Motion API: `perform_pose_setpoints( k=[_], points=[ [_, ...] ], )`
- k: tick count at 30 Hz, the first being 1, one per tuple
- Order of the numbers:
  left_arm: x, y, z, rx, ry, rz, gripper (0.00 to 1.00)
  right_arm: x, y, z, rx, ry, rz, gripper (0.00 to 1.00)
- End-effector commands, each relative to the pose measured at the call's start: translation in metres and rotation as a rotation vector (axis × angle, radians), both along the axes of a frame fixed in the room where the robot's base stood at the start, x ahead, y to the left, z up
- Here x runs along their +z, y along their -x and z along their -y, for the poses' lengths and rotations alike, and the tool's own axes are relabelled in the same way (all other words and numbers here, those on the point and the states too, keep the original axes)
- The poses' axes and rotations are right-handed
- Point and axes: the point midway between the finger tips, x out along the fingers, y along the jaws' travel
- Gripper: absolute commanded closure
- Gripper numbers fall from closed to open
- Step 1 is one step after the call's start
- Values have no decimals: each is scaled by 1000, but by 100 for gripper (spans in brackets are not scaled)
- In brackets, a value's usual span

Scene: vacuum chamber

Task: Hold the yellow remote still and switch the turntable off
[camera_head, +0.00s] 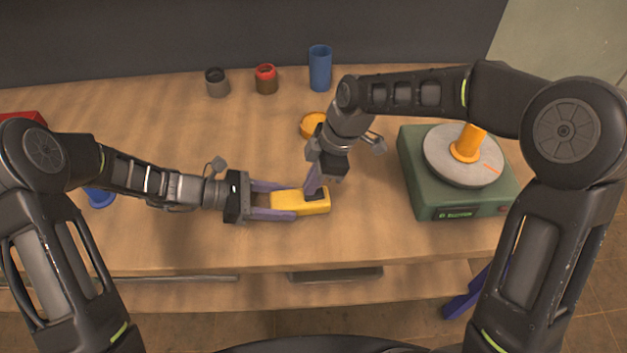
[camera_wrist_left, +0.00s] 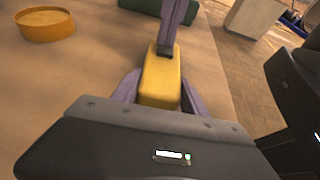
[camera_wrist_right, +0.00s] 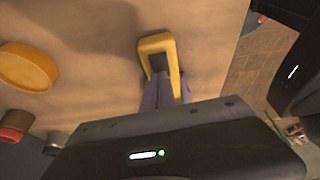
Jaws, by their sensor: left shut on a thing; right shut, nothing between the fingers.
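The yellow remote (camera_head: 290,203) lies near the front middle of the wooden table. My left gripper (camera_head: 282,201) is shut on its left end, one finger on each side; this also shows in the left wrist view (camera_wrist_left: 160,85). My right gripper (camera_head: 315,192) is shut and empty, pointing down at the top of the remote near its right end. Its fingertips cover that spot, so I cannot tell whether they press it. The right wrist view shows the remote (camera_wrist_right: 156,41) beyond the fingers. The turntable (camera_head: 420,178) is a green box with a grey disc carrying an orange piece.
A yellow-orange round dish (camera_head: 312,124) sits behind the right gripper. A blue cylinder (camera_head: 320,68), a red-topped jar (camera_head: 265,79) and a grey jar (camera_head: 216,83) stand at the back. A blue item (camera_head: 100,197) is under my left arm. The table's front edge is close to the remote.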

Motion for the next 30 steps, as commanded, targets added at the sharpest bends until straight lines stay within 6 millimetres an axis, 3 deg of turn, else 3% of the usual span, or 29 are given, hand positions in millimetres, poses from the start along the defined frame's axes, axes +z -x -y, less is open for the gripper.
perform_pose_setpoints(
  k=[17,30],
  points=[
    [0,0,0,-2,2,2,100,-6,1,21,-4,10,-10,100],
    [0,-1,-1,1,1,2,100,-3,1,21,-3,9,-10,100]
  ],
)
